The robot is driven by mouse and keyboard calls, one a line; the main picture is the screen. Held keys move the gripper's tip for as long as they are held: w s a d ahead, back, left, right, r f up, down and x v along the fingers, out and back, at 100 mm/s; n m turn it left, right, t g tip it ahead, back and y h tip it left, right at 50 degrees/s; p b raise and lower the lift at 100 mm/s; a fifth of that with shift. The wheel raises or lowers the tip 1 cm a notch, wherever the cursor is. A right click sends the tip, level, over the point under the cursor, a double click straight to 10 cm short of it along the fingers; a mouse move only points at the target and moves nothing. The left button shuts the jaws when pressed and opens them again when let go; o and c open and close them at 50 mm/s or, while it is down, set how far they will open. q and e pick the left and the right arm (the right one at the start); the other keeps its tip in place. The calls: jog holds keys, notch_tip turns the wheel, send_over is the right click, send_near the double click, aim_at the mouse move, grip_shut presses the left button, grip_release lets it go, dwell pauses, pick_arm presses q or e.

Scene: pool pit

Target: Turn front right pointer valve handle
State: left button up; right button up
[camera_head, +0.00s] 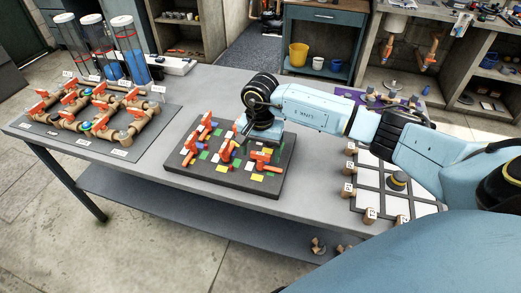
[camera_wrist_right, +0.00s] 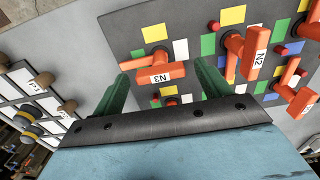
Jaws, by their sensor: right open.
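The orange front right pointer valve handle (camera_head: 262,158) stands on a dark board (camera_head: 190,165) with coloured squares. In the wrist view it is the handle marked N3 (camera_wrist_right: 155,73), lying crosswise between the green fingers. My right gripper (camera_wrist_right: 162,70) is open, with one finger on each side of this handle. I cannot tell whether either finger touches it. In the head view the black wrist hangs over the board's right part and hides some of it. A second handle marked N2 (camera_wrist_right: 254,52) is just right of the fingers in the wrist view. My left gripper is out of view.
More orange handles (camera_head: 205,120) stand on the board's left and back. A pipe rig with red valves (camera_head: 75,100) and clear tubes (camera_head: 130,50) are at the table's left. A white grid board (camera_head: 365,190) with small blocks lies to the right. Grey table shows between them.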

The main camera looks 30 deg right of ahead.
jog(key=shift+f, duration=0.1)
jog(key=shift+c, duration=0.5)
jog(key=c, duration=0.9)
